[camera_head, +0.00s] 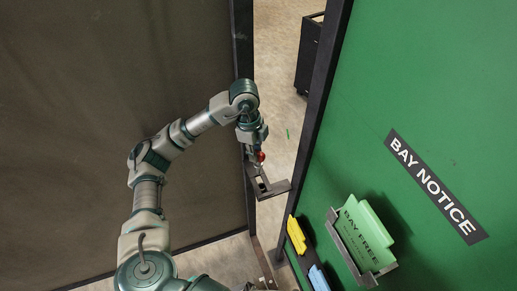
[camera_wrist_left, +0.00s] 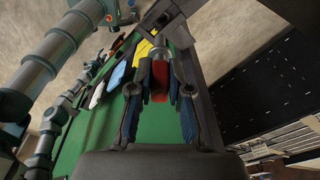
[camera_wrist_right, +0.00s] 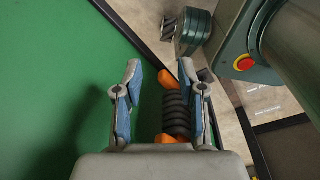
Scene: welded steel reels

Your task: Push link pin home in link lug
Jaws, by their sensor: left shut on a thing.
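The link pin has a red head (camera_head: 261,156), held low in my left gripper (camera_head: 256,146) over a dark steel bracket, which looks like the link lug (camera_head: 270,188). In the left wrist view the red head (camera_wrist_left: 160,80) sits between the fingers, with a grey metal cylinder (camera_wrist_left: 157,53) beyond it. The pin's lower end is hidden, so I cannot tell how deep it sits in the lug.
A green panel reading BAY NOTICE (camera_head: 436,187) stands at right, with a holder of green cards (camera_head: 367,235) and yellow (camera_head: 297,235) and blue (camera_head: 318,277) cards. A dark panel (camera_head: 80,110) fills the left. An orange-and-black ribbed thing (camera_wrist_right: 177,113) is beside my right gripper's finger.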

